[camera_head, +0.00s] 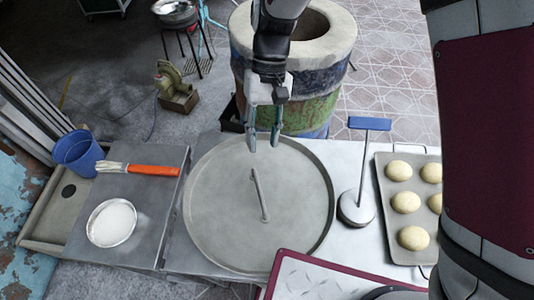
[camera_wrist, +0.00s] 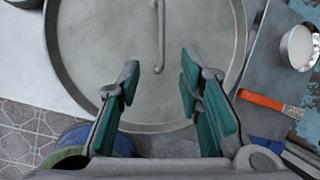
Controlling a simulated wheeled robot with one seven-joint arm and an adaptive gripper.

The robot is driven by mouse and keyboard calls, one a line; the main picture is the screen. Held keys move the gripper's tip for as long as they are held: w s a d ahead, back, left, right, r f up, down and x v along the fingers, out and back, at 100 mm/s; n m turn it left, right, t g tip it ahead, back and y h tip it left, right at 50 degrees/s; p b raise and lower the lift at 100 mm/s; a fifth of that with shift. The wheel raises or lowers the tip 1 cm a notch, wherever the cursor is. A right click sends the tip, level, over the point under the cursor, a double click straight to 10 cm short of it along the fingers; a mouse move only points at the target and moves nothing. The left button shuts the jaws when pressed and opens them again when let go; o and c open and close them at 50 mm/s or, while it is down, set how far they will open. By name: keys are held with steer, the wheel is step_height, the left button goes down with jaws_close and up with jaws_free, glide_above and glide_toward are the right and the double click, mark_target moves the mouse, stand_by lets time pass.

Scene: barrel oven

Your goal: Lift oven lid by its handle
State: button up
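The oven lid (camera_head: 225,215) is a large round grey metal disc lying flat on the table. Its handle (camera_head: 259,195) is a thin bar across the middle of the lid. My gripper (camera_head: 263,140) is open and empty above the lid's far edge, with the fingers pointing down. In the wrist view, the gripper (camera_wrist: 160,80) has its two green-padded fingers wide apart over the lid (camera_wrist: 100,75). The handle (camera_wrist: 160,40) lies ahead of the fingertips, roughly in line with the gap between them. The fingers are apart from the handle.
The barrel oven (camera_head: 310,105) stands behind the table, its round top open. A blue-handled press (camera_head: 358,205) and a tray of buns (camera_head: 382,195) are right of the lid. A white bowl (camera_head: 111,223), an orange-handled brush (camera_head: 150,170) and a blue bucket (camera_head: 78,153) are left. A red-edged board (camera_head: 325,283) is in front.

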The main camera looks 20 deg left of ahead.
mark_target(259, 186)
steer(key=x, duration=0.9)
steer(key=shift+s+a+p, duration=0.1)
steer(key=shift+s+p, duration=0.05)
steer(key=shift+p, duration=0.25)
steer(key=shift+s+d+p+x, duration=0.15)
steer(key=shift+p+x, duration=0.1)
steer(key=shift+x, duration=1.05)
steer(key=shift+s+d+p+x, duration=0.1)
steer(key=shift+p+x, duration=0.15)
steer(key=shift+x, duration=1.1)
steer(key=shift+r, duration=0.15)
steer(key=shift+c, duration=0.5)
jaws_close()
